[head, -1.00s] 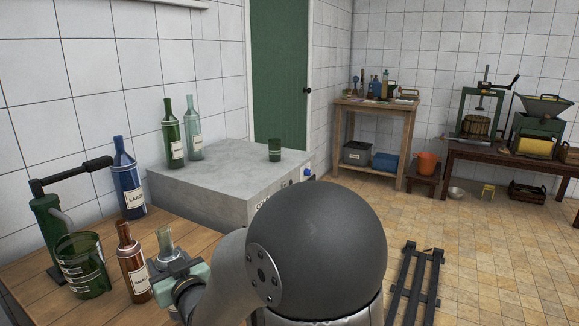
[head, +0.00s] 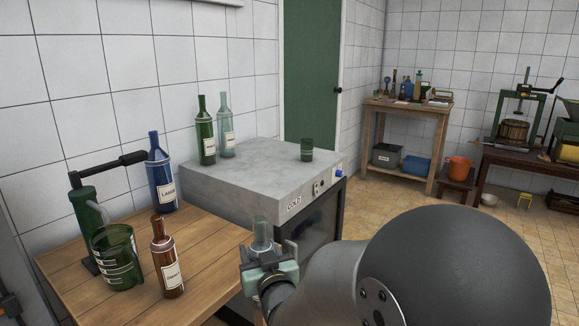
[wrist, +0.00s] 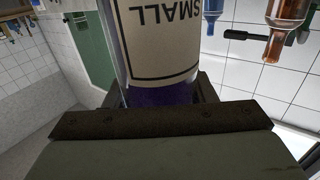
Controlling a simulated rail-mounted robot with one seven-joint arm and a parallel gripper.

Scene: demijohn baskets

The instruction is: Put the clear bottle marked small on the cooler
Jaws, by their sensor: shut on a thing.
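My gripper (head: 268,272) is shut on the clear bottle marked small (head: 262,236), held upright near the wooden table's right edge, in front of the cooler. In the wrist view the bottle's label (wrist: 160,40) reads SMALL upside down, between the jaws. Its lower part is hidden by the gripper in the head view. The cooler (head: 237,178) is a grey box with a flat top, a COLD sign and a dark glass front. On its top stand a green bottle (head: 206,135) and a pale green bottle (head: 226,130) at the back left, and a green cup (head: 307,150) at the right.
The wooden table (head: 205,245) holds a blue bottle (head: 161,178), a brown bottle (head: 166,262), a green jug (head: 117,262) and a green lever device (head: 88,215). The middle and front of the cooler top are clear. A workbench (head: 405,115) stands far behind.

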